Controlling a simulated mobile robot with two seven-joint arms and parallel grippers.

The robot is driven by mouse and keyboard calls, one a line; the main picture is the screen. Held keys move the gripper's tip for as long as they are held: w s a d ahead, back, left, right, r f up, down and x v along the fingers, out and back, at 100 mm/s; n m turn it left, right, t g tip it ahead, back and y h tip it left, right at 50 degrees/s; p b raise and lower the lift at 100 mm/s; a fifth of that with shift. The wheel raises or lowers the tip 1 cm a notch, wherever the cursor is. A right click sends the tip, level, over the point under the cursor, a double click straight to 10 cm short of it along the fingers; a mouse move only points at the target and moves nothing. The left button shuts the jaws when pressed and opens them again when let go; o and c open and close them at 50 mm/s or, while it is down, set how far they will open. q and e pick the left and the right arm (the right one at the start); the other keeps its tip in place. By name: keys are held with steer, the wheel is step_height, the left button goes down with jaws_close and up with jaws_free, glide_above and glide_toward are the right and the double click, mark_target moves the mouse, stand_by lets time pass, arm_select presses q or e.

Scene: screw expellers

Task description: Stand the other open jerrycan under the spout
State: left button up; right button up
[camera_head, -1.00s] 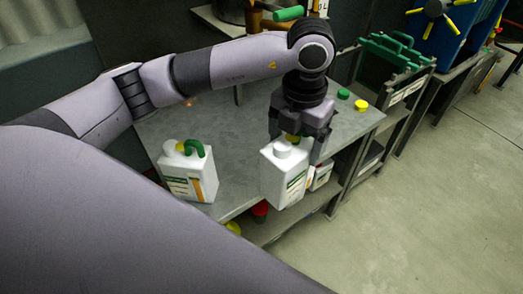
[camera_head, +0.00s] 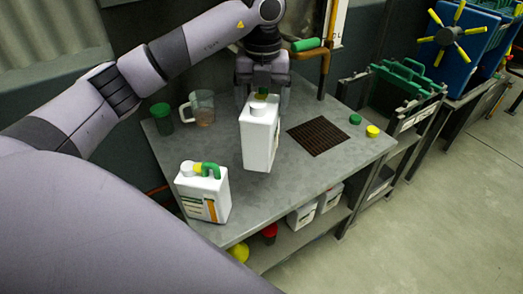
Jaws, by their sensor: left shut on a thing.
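My left gripper (camera_head: 262,82) is shut on a white jerrycan (camera_head: 259,140), gripping it at its top. The jerrycan hangs upright over the middle of the metal table; I cannot tell whether its base touches the top. Another white jerrycan (camera_head: 203,196) with a green handle and a label stands at the table's front left. A pipe with a green lever (camera_head: 306,44) rises behind the table; the spout's opening is not clear to me. A dark grate (camera_head: 319,135) lies in the tabletop right of the held jerrycan. My right gripper is not in view.
A green cup (camera_head: 161,117) and a clear measuring jug (camera_head: 200,107) stand at the back left. A green cap (camera_head: 355,119) and a yellow cap (camera_head: 372,131) lie near the right edge of the table (camera_head: 300,180). More white containers (camera_head: 302,216) sit on the shelf below.

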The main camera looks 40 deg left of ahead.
arm_select(q)
step_height(320, 180, down, 12)
steer(key=shift+f, duration=0.25)
stand_by(0.3)
steer(key=shift+f, duration=0.15)
steer(key=o, duration=1.7)
steer(key=shift+o, duration=0.2)
step_height(320, 180, up, 12)
steer(key=shift+r, duration=0.15)
